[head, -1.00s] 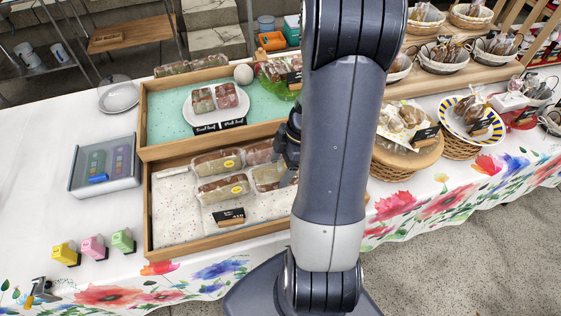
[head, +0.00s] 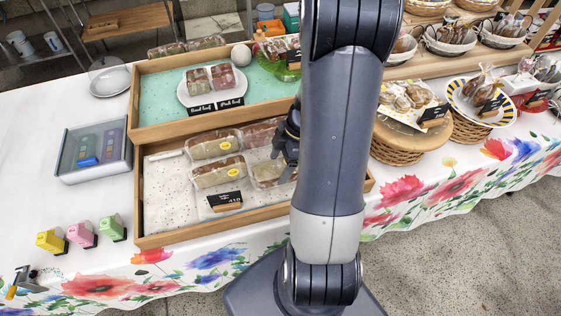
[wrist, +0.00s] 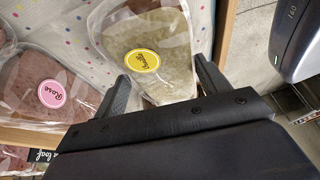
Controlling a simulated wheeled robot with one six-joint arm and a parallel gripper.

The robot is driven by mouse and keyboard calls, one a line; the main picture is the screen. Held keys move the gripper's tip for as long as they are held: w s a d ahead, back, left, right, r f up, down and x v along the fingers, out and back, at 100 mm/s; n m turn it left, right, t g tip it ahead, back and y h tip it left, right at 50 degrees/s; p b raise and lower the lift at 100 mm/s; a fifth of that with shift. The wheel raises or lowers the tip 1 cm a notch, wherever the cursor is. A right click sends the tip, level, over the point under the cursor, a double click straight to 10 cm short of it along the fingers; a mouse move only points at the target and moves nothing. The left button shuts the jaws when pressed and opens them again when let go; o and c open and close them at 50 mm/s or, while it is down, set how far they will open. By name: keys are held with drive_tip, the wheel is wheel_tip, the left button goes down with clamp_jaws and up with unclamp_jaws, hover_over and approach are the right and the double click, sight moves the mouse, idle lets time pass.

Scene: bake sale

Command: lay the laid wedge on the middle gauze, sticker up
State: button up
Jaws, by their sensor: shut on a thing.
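My gripper (wrist: 160,70) is shut on a clear-wrapped, pale yellow-green wedge (wrist: 175,45) in the wrist view. Its round yellow sticker (wrist: 142,60) faces the wrist camera. One finger is on each side of the wedge. In the head view my gripper (head: 287,143) is partly hidden behind my arm, at the right of the lower wooden tray (head: 165,239). A wrapped piece (head: 267,171) shows just below it; I cannot tell if this is the held one. Pale speckled cloth (head: 165,200) lines the tray. I cannot tell which part is the middle gauze.
Wrapped cakes with yellow stickers (head: 218,174) lie in the lower tray, beside a black price card (head: 225,200). A wooden wall (wrist: 224,30) stands close on the right.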

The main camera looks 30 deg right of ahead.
drive_tip(key=shift+f+b, duration=0.45)
drive_tip(key=shift+b, duration=0.2)
idle(0.5)
drive_tip(key=o, duration=0.8)
drive_tip(key=shift+c, duration=0.2)
drive_tip(key=shift+r+p, duration=2.9)
drive_tip(key=shift+r, duration=2.1)
wheel_tip(320, 180, down, 10)
drive_tip(key=b, duration=0.5)
drive_tip(key=shift+b, duration=0.4)
